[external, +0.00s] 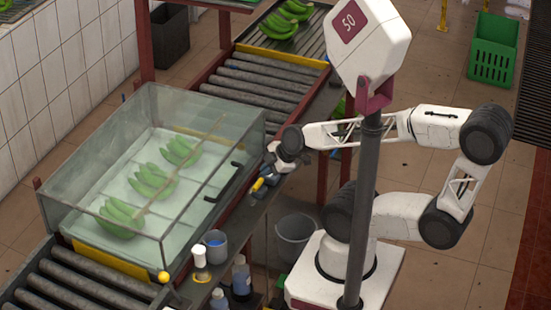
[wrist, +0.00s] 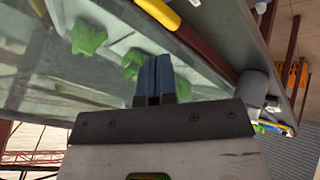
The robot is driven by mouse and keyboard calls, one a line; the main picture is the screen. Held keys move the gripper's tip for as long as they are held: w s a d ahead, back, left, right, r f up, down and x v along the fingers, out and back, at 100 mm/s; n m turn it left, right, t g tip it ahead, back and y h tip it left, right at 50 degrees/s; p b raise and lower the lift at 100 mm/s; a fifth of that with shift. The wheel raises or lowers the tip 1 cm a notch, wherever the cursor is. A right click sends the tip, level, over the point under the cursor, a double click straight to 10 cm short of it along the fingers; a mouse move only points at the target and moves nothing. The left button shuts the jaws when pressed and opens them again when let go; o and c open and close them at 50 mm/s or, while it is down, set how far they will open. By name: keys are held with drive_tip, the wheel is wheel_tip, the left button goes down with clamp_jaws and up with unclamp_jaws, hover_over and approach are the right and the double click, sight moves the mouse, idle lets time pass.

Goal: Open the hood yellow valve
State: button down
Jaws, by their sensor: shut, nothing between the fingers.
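The clear hood (external: 100,125) is a glass-like box over the conveyor, with green banana bunches (external: 155,183) inside. A yellow round knob (external: 163,277) sits at the hood's near lower corner; I take it for the yellow valve, but its position is too small to read. My gripper (external: 268,178) is at the hood's right side, above the narrow shelf and well apart from that knob. Its blue fingers (wrist: 155,80) are shut and empty in the wrist view. A yellow handle-like piece (external: 258,184) lies just by the fingertips; it also seems to show in the wrist view (wrist: 158,12).
Black handles (external: 237,168) stick out from the hood's side. A dark post (external: 363,215) with a white sign stands before my arm.

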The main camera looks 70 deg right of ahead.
drive_tip(key=c, duration=1.4)
unclamp_jaws()
drive_tip(key=shift+c, duration=0.2)
drive_tip(key=o, duration=0.5)
drive_tip(key=shift+w+r+m+g, duration=0.1)
drive_tip(key=shift+r+m+g, duration=0.05)
drive_tip(key=shift+m+g, duration=0.15)
drive_tip(key=o, duration=0.7)
drive_tip(key=shift+w+a+r+m+g, duration=0.25)
drive_tip(key=shift+r+m+g, duration=0.15)
drive_tip(key=shift+m+g, duration=0.3)
drive_tip(key=shift+o, duration=0.4)
drive_tip(key=shift+w+r+m+g, duration=0.25)
drive_tip(key=shift+r+m+g, duration=0.15)
drive_tip(key=shift+m, duration=0.5)
drive_tip(key=shift+w+d+r+m+g+h, duration=0.25)
drive_tip(key=shift+w+r+m+g, duration=0.35)
drive_tip(key=shift+m, duration=0.6)
drive_tip(key=shift+w+d+r+m+g+h, duration=0.2)
drive_tip(key=shift+r+m+g, duration=0.45)
drive_tip(key=shift+m+g, duration=0.45)
drive_tip(key=shift+w+d+r+m+g+h, duration=0.2)
drive_tip(key=shift+w+r+m+g, duration=0.35)
drive_tip(key=shift+m, duration=0.75)
